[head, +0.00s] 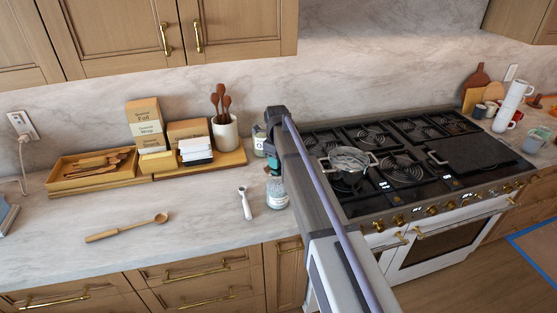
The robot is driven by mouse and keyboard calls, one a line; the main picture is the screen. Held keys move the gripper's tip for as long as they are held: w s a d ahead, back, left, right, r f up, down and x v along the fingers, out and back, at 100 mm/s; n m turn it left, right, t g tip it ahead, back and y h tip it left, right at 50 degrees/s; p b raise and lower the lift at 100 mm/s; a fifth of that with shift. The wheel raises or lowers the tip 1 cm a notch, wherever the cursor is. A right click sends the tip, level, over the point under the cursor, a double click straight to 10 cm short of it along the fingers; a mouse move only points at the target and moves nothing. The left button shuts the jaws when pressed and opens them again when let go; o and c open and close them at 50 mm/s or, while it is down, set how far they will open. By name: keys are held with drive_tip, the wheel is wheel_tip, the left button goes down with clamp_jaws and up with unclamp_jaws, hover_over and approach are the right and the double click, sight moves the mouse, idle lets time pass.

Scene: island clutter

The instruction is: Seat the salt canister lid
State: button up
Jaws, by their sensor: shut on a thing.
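The salt canister (277,195) is a small clear jar with pale contents, standing on the marble counter just left of the stove. My gripper (274,173) is right above its mouth, pointing down. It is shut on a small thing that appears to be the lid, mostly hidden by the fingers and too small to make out. I cannot tell whether the lid touches the canister's rim.
A white scoop-like tool (245,203) lies left of the canister. A labelled jar (259,140) stands behind my gripper. A wooden spoon (127,228), wooden tray (66,184) and utensil crock (225,133) are further left. The stove (435,199) is to the right.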

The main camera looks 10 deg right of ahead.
sight(278, 173)
drive_tip(key=shift+d+f+b, duration=0.1)
drive_tip(key=shift+f+b, duration=2.7)
drive_tip(key=shift+f, duration=0.1)
drive_tip(key=shift+f, duration=0.15)
drive_tip(key=shift+f+b, duration=0.3)
drive_tip(key=shift+b, duration=0.15)
drive_tip(key=shift+f+b, duration=0.55)
drive_tip(key=o, duration=1)
wheel_tip(278, 173, up, 11)
drive_tip(key=p, duration=1.1)
drive_tip(key=shift+r, duration=0.1)
drive_tip(key=shift+f, duration=0.2)
